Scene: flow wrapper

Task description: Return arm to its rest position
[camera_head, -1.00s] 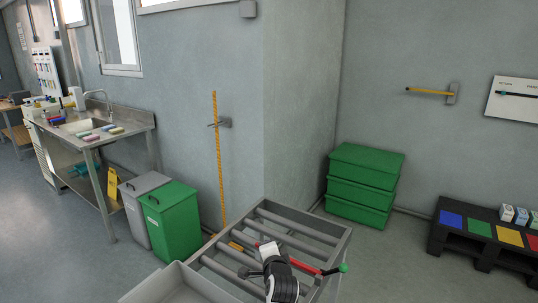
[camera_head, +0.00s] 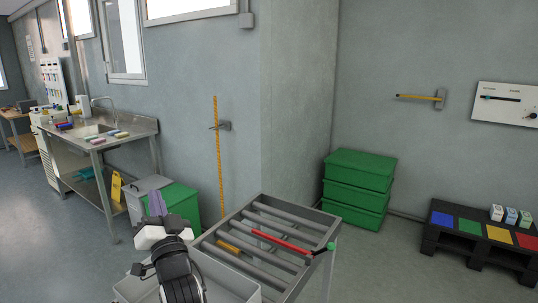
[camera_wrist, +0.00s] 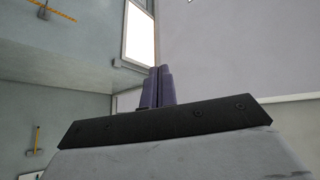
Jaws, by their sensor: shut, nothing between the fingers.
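My gripper (camera_head: 157,203) is raised at the lower middle of the head view, left of the roller rack (camera_head: 322,212) and clear of it. Its purple fingers point up and are closed together with nothing between them. The fingers also show in the wrist view (camera_wrist: 158,86), against wall and ceiling. My black and white wrist and forearm hide part of the grey tray below.
A red bar (camera_head: 282,241) with a black and green end (camera_head: 331,246) lies on the rack, with a yellow-handled item (camera_head: 232,247) beside it. The grey tray (camera_head: 238,282) adjoins the rack. Green (camera_head: 182,203) and grey bins stand behind my gripper. Green crates (camera_head: 358,187) stand right.

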